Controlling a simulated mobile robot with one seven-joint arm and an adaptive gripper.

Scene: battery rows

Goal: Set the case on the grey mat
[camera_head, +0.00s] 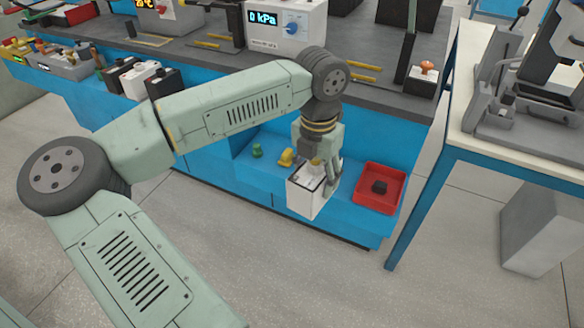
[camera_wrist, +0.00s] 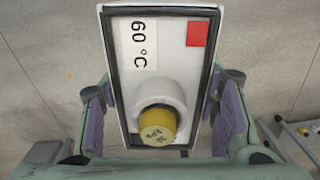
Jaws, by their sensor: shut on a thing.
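The case (camera_head: 305,195) is a white box with black edges, hanging from my gripper (camera_head: 322,172) in front of the blue lower shelf. In the wrist view the case (camera_wrist: 185,70) shows its top: a "60 °C" label, a red square and a round white fitting with a yellow cap. The purple finger pads of my gripper (camera_wrist: 162,115) lie on both sides of it. Below the case in the wrist view is grey floor. I cannot pick out a grey mat for certain in either view.
A red tray (camera_head: 400,193) with a dark block (camera_head: 379,187) sits on the blue shelf (camera_head: 245,172), right of the case. Green (camera_head: 257,150) and yellow (camera_head: 285,157) items stand left. Similar boxes (camera_head: 138,80) line the bench's left edge. A white-topped table (camera_head: 466,100) stands right.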

